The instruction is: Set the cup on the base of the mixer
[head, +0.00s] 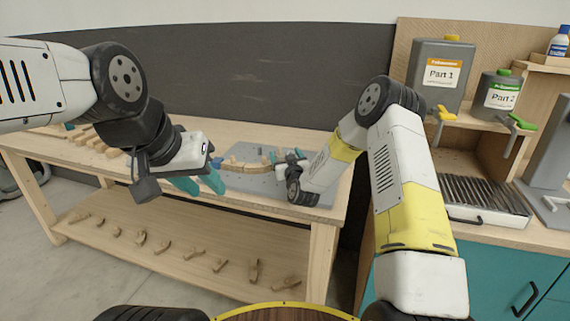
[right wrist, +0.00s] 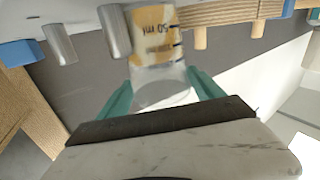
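A clear cup (right wrist: 160,60) with a "50 ml" mark shows in the right wrist view, between the teal fingers of my right gripper (right wrist: 160,85). Both fingers appear to touch its sides. In the head view my right gripper (head: 283,160) is low over the workbench by the curved wooden form; the cup cannot be made out there. My left gripper (head: 207,186) is open and empty in front of the bench edge. The mixer (head: 551,135) seems to be the grey upright at the right edge, partly cut off, with its base (head: 553,203) on the counter.
A grey plate (head: 240,180) with a curved wooden form (head: 245,163) lies on the workbench (head: 335,212). On the right, dispensers "Part 1" (head: 440,90) and "Part 2" (head: 497,97) stand on a shelf above a slatted tray (head: 483,197). Wooden pieces lie on the lower shelf (head: 180,250).

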